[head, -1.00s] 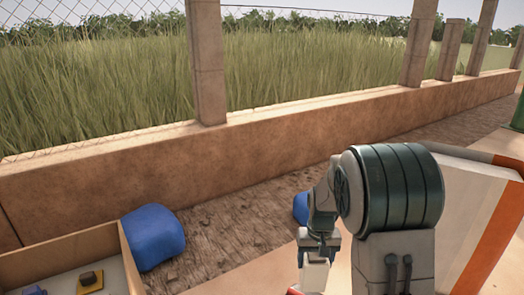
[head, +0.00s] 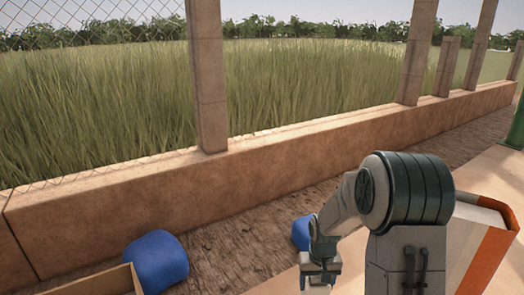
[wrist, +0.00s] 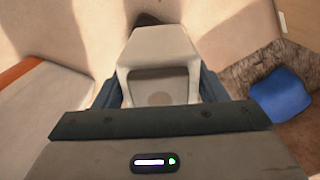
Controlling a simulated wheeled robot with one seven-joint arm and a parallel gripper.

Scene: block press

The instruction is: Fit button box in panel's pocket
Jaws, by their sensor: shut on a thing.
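My gripper (wrist: 160,88) is shut on a pale grey box, which I take to be the button box (wrist: 158,48). Its dark fingers press on the box's two sides in the wrist view. The box has a darker recessed face towards the camera; no button can be made out. In the head view my gripper (head: 320,283) points down at the bottom edge, and the pale box shows only as a sliver below it. I cannot make out the panel's pocket in either view.
A white body with an orange edge (head: 492,240) stands right of my arm. Blue rounded objects (head: 158,262) (head: 301,233) lie by the low wall (head: 120,220). A tan crate's rim (head: 105,283) shows at lower left. Bare ground lies along the wall.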

